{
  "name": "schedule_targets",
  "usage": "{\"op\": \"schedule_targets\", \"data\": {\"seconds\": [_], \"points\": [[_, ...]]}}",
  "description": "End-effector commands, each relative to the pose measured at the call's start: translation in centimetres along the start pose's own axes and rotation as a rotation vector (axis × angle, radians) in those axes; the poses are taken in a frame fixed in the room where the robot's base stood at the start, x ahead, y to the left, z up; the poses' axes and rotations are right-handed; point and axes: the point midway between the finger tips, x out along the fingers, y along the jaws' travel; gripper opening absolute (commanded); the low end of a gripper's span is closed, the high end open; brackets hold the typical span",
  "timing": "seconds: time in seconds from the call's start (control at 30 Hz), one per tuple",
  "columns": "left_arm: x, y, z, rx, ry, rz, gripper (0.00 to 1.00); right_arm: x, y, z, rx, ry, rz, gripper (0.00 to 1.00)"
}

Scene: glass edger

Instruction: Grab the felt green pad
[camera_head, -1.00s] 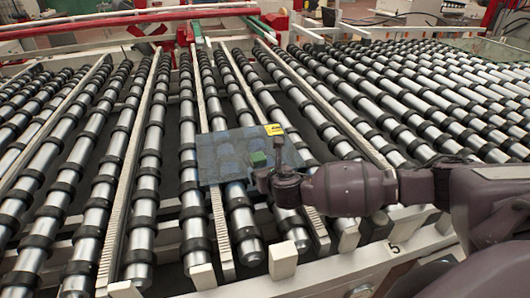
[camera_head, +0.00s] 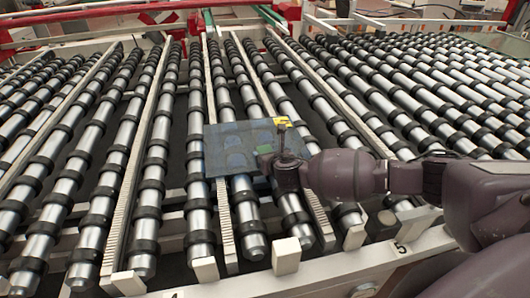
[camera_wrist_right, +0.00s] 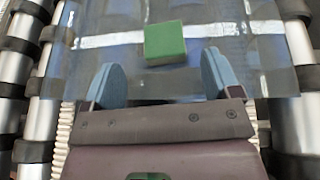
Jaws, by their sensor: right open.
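The green felt pad (camera_wrist_right: 165,43) is a small block on a clear glass sheet (camera_wrist_right: 255,62). In the right wrist view it lies ahead of my right gripper (camera_wrist_right: 160,80), roughly centred between its two blue-padded fingers. The fingers are spread, with nothing between them, and the pad is beyond their tips. In the head view my right gripper (camera_head: 268,160) is over the right part of the glass sheet (camera_head: 230,150). My left gripper is out of view.
The glass lies on a conveyor of long rollers with black rings (camera_head: 160,150), separated by pale toothed strips (camera_head: 128,190). A yellow piece (camera_head: 283,122) is at the glass's far right corner. White blocks (camera_head: 285,256) line the near frame edge. Red beams (camera_head: 120,18) cross the back.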

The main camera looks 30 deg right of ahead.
Motion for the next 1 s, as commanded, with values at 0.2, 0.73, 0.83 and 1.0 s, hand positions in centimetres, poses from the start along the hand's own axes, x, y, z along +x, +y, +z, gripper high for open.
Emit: {"op": "schedule_targets", "data": {"seconds": [0.2, 0.73, 0.83, 1.0], "points": [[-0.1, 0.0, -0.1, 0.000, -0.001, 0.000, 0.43, 2.0, -0.2, -0.3, 0.001, 0.000, -0.002, 0.83], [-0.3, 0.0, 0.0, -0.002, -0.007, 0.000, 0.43, 5.0, -0.4, -0.5, 0.000, 0.001, 0.000, 0.83], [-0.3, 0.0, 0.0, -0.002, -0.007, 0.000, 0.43, 5.0, -0.4, -0.6, 0.000, 0.002, -0.001, 0.83], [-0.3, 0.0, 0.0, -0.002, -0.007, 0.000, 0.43, 5.0, -0.4, -0.6, 0.000, 0.003, -0.001, 0.58]]}}
